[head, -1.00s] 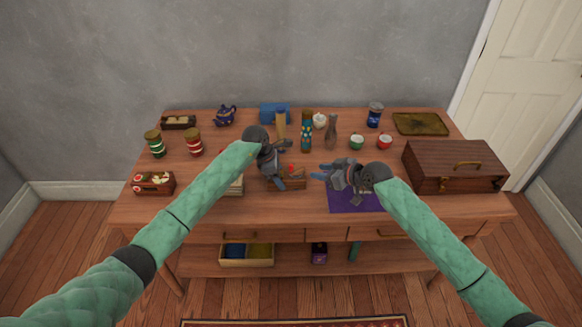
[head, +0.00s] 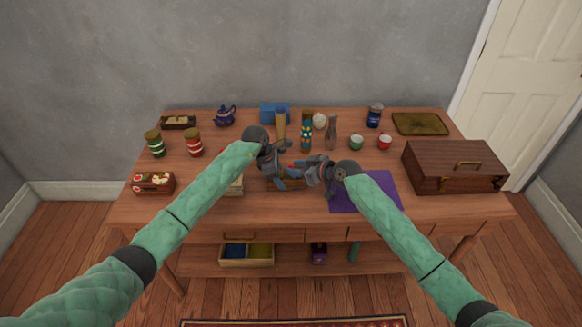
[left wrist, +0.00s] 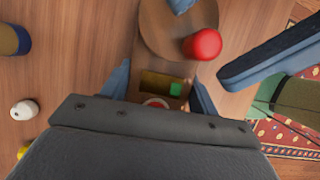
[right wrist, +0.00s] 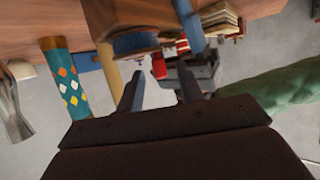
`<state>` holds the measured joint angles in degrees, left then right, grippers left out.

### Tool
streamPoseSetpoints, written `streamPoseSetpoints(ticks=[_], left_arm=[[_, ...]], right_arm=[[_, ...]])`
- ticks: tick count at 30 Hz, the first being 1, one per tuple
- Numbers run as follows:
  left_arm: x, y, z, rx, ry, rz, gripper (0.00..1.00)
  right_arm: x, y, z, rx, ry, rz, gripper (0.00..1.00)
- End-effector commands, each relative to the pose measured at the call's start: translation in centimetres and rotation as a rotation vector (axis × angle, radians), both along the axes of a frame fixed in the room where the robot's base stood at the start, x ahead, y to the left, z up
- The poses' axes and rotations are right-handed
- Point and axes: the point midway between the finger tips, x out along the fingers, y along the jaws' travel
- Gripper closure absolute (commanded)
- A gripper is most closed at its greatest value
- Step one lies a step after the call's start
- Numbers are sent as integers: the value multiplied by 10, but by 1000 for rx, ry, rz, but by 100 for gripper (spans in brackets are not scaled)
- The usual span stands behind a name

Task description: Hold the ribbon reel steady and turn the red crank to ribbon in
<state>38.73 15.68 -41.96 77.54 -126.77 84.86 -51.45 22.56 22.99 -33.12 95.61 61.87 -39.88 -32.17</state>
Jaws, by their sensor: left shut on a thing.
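The wooden ribbon reel (head: 297,185) stands near the table's front middle, mostly covered by my grippers in the head view. My left gripper (head: 283,168) is shut on its wooden body; in the left wrist view the fingers sit on both sides of the body, with a green patch inside (left wrist: 175,89). The reel's round disc (left wrist: 155,35) carries the red crank knob (left wrist: 203,44). My right gripper (head: 304,172) is open at the reel's right side. In the right wrist view, the red knob (right wrist: 158,66) shows between and beyond its fingers, apparently untouched.
A purple mat (head: 375,192) lies right of the reel and a wooden chest (head: 453,166) farther right. A patterned cylinder (head: 306,132) and a grey-brown bottle (head: 331,133) stand behind. Books (head: 234,187) lie to the left, partly under my left arm.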

Motion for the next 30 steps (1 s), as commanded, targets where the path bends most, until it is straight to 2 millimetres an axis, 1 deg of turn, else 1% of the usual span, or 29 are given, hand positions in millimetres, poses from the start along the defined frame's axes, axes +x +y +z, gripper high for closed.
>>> streamPoseSetpoints(ticks=[1, 3, 7, 17, 18, 23, 24, 30], left_arm=[[0, 0, 0, 0, 0, 0, 74], [0, 0, 0, 0, 0, 0, 74], [0, 0, 0, 0, 0, 0, 74], [0, 0, 0, 0, 0, 0, 74], [0, 0, 0, 0, 0, 0, 74], [0, 0, 0, 0, 0, 0, 74], [0, 0, 0, 0, 0, 0, 74], [0, 0, 0, 0, 0, 0, 74]], right_arm=[[4, 6, -2, 1, 0, 0, 64], [8, 11, -6, 0, 0, 0, 64], [13, 18, -8, 0, -1, 0, 64], [15, 20, -10, -1, -1, -1, 64], [15, 20, -10, -1, -1, -1, 66], [15, 20, -10, -1, -1, -1, 97], [15, 20, -10, -1, -1, -1, 100], [15, 20, -11, -1, 0, -13, 100]])
